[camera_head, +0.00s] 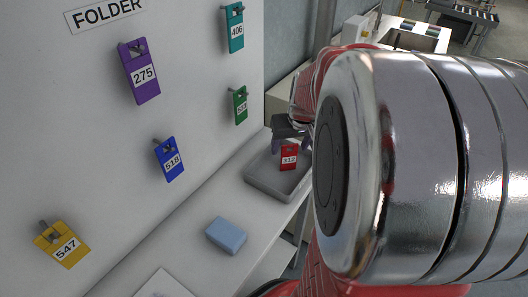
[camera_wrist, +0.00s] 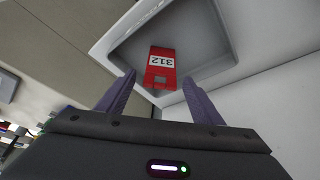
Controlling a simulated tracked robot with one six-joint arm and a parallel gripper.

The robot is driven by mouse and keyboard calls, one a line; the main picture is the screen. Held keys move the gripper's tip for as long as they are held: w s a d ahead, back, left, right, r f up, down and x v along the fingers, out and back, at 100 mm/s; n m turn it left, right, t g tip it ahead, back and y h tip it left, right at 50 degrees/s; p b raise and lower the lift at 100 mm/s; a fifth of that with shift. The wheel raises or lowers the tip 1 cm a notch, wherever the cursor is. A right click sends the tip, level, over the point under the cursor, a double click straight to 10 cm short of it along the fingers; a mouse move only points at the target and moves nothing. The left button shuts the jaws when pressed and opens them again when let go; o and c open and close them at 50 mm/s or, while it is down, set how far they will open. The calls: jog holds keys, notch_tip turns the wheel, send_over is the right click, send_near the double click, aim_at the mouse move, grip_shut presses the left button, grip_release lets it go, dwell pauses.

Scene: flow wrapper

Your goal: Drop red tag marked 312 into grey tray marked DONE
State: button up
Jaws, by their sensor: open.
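The red tag marked 312 (camera_head: 289,156) shows within the outline of the grey tray (camera_head: 262,186), just below my gripper (camera_head: 288,138). In the wrist view the tag (camera_wrist: 161,60) is just beyond the fingertips of my gripper (camera_wrist: 158,84), with the tray (camera_wrist: 112,35) around it. The purple fingers are apart, with a gap on both sides of the tag. I cannot tell whether the tag touches the tray's floor. No DONE mark is readable on the tray.
A white board at left holds hanging tags: purple 275 (camera_head: 139,72), blue 518 (camera_head: 169,160), yellow 547 (camera_head: 62,244), teal 406 (camera_head: 234,28) and a green one (camera_head: 240,105). A light blue block (camera_head: 226,235) lies on the bench. My arm covers the right side.

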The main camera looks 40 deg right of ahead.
jog(key=v, duration=1.3)
jog(key=shift+a+r, duration=0.15)
jog(key=shift+r, duration=0.1)
jog(key=shift+s, duration=0.15)
jog(key=s+a+f+n+y, duration=0.1)
jog(key=s+a+f+n, duration=0.1)
jog(key=a, duration=1)
jog(key=s+a+f+n+t, duration=0.1)
jog(key=s+a+f+n, duration=0.2)
jog(key=a, duration=0.9)
jog(key=shift+a+t+y, duration=0.3)
jog(key=shift+a+y, duration=0.05)
jog(key=shift+y, duration=0.05)
